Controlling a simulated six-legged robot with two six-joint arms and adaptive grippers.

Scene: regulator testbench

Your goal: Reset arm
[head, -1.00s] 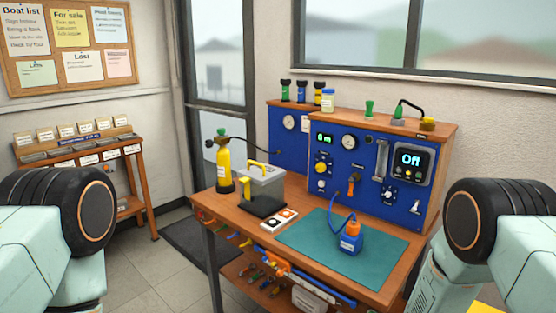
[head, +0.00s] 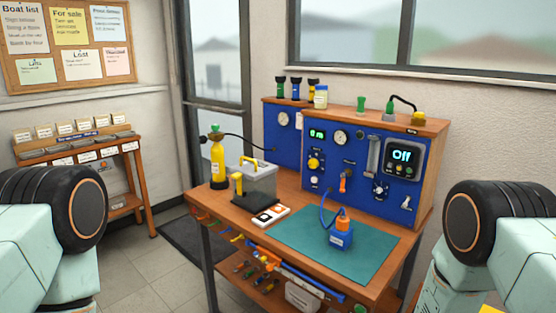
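Neither gripper shows in the head view. Only parts of my two arms show, one at the left edge and one at the right edge. The blue test panel (head: 335,180) stands on the wooden workbench (head: 228,201), and its display (head: 402,155) reads "Off". A blue regulator block with an orange top (head: 341,239) sits on the teal mat (head: 370,256), with a blue hose running from it. Nothing is seen in contact with my arms.
A yellow cylinder (head: 217,165) and a grey box with a yellow handle (head: 260,180) stand at the bench's left. A wooden rack (head: 140,190) stands by the left wall under a notice board (head: 70,88).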

